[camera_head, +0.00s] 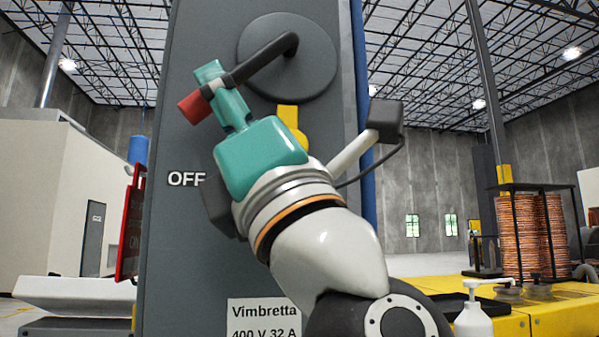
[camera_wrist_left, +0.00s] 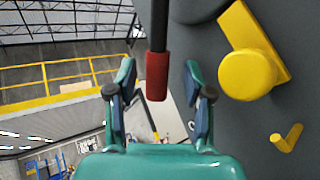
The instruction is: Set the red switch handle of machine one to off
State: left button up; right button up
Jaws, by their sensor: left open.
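The switch handle is a dark lever (camera_head: 262,60) on a round grey disc (camera_head: 310,60) on the tall grey machine cabinet (camera_head: 200,45). It slants down to the left and ends in a red grip (camera_head: 194,107). An "OFF" label (camera_head: 187,179) is on the panel below the grip. My teal left gripper (camera_head: 214,84) is at the lever, close to the red grip. In the left wrist view, the red grip (camera_wrist_left: 157,76) lies between the two open fingers, with gaps on both sides. My right gripper is not in view.
A yellow part (camera_head: 290,117) sits below the disc; in the wrist view a yellow knob (camera_wrist_left: 248,74) and a small yellow hook (camera_wrist_left: 286,139) stick out right of the gripper. A white pump bottle (camera_head: 472,313) stands on a yellow surface at lower right.

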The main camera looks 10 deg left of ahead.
pick_arm(q)
jog(key=v, duration=0.9)
jog(key=shift+f, duration=0.2)
jog(key=shift+d, duration=0.1)
